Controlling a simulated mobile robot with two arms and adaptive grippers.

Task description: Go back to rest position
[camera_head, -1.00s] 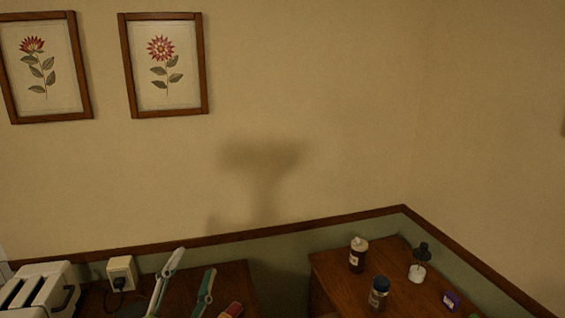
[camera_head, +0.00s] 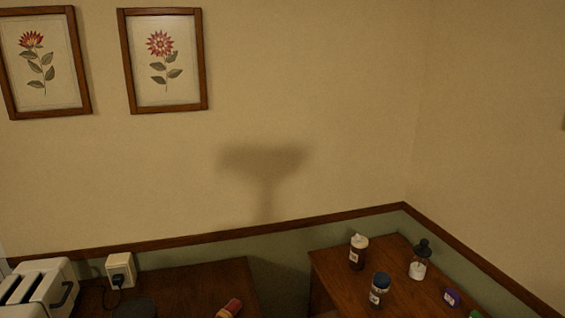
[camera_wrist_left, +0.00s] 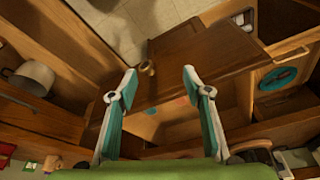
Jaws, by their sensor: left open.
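My left gripper (camera_wrist_left: 159,78) shows in the left wrist view, with its two teal and white fingers spread apart and nothing between them. Beyond the fingers are wooden furniture surfaces seen at a steep tilt. My left gripper does not show in the head view. My right gripper is in neither view.
In the head view a toaster (camera_head: 40,287) stands at lower left beside a wall outlet (camera_head: 121,270). A red item (camera_head: 230,308) lies on the left counter. A brown bottle (camera_head: 358,252), a blue-capped jar (camera_head: 379,290) and a dark-topped dispenser (camera_head: 420,262) stand on the right counter.

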